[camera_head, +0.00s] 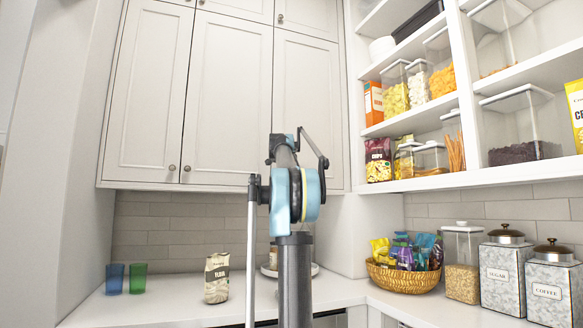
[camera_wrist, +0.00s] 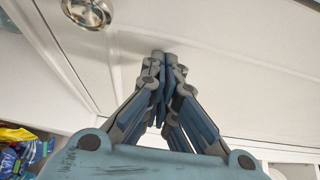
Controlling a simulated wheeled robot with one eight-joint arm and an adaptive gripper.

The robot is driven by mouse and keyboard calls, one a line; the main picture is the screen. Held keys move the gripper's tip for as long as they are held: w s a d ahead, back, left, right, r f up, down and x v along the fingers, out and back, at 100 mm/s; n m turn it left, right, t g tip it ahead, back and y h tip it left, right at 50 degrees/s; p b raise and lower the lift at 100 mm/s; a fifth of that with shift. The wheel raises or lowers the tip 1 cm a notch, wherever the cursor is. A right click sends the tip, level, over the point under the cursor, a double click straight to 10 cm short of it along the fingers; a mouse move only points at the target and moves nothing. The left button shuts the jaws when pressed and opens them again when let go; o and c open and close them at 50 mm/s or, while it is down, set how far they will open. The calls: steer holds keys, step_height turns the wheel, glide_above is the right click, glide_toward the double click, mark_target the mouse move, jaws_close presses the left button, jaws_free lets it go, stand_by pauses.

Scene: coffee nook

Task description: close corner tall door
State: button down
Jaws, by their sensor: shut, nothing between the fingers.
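Tall white cabinet doors hang above the counter in the head view. The one nearest the corner, the right tall door (camera_head: 308,110), stands beside the open shelves. It looks about flush with its neighbours; a small gap cannot be ruled out. My arm covers part of its lower left, and no knob on it shows there. In the wrist view my gripper (camera_wrist: 163,58) is shut and empty, its fingertips at or very near a white panel (camera_wrist: 225,65). Contact cannot be told. A round metal knob (camera_wrist: 88,12) is on the panel, left of the fingertips. My fingers are hidden in the head view.
The middle tall door (camera_head: 228,100) and left tall door (camera_head: 148,90) look shut. Open shelves (camera_head: 425,115) with food jars stand at right. Below, the counter holds a flour bag (camera_head: 217,278), a snack basket (camera_head: 403,277), cups (camera_head: 138,278) and canisters (camera_head: 508,270).

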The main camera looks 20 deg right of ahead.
steer(key=shift+w+a+r, duration=0.15)
steer(key=shift+r, duration=0.05)
stand_by(0.5)
